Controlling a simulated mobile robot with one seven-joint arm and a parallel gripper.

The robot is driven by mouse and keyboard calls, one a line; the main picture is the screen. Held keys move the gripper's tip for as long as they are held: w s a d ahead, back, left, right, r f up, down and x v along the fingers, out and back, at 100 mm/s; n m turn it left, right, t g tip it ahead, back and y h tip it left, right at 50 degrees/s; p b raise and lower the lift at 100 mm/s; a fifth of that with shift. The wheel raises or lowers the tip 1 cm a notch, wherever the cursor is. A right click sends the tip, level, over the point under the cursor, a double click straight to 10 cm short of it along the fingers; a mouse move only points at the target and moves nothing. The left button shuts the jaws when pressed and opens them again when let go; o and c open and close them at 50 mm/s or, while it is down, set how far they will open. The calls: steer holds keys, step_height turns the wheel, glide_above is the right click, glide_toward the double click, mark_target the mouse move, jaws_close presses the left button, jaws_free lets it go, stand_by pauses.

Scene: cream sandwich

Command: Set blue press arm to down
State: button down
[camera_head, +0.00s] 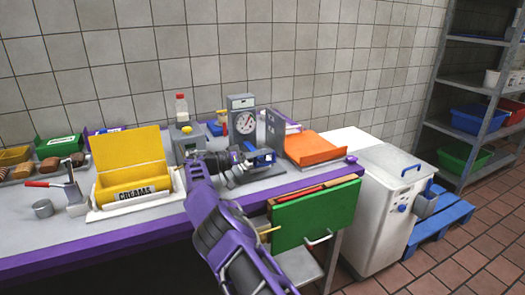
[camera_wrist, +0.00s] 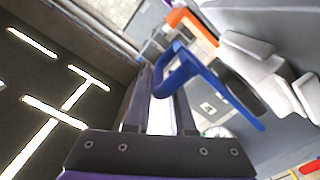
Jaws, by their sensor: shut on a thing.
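The blue press arm (camera_head: 263,156) is on the small grey press near the back of the counter. In the wrist view the blue press arm (camera_wrist: 188,72) is a bent blue bar, and one end of it lies at my fingertips. My gripper (camera_head: 248,157) reaches over the counter to it, and its two fingers show in the wrist view (camera_wrist: 160,88). The gripper is shut on the blue arm. My own arm and gripper hide part of the press in the head view.
An orange board (camera_head: 315,148) lies to the right, and an open yellow box (camera_head: 131,165) stands to the left. A green panel (camera_head: 316,213) hangs at the counter's front edge. A white machine (camera_head: 383,215) stands right of the counter.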

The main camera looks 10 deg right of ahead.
steer(key=shift+s+d+f, duration=0.1)
steer(key=shift+s, duration=0.05)
steer(key=c, duration=0.8)
jaws_free()
steer(key=shift+s, duration=0.1)
steer(key=shift+c, duration=0.2)
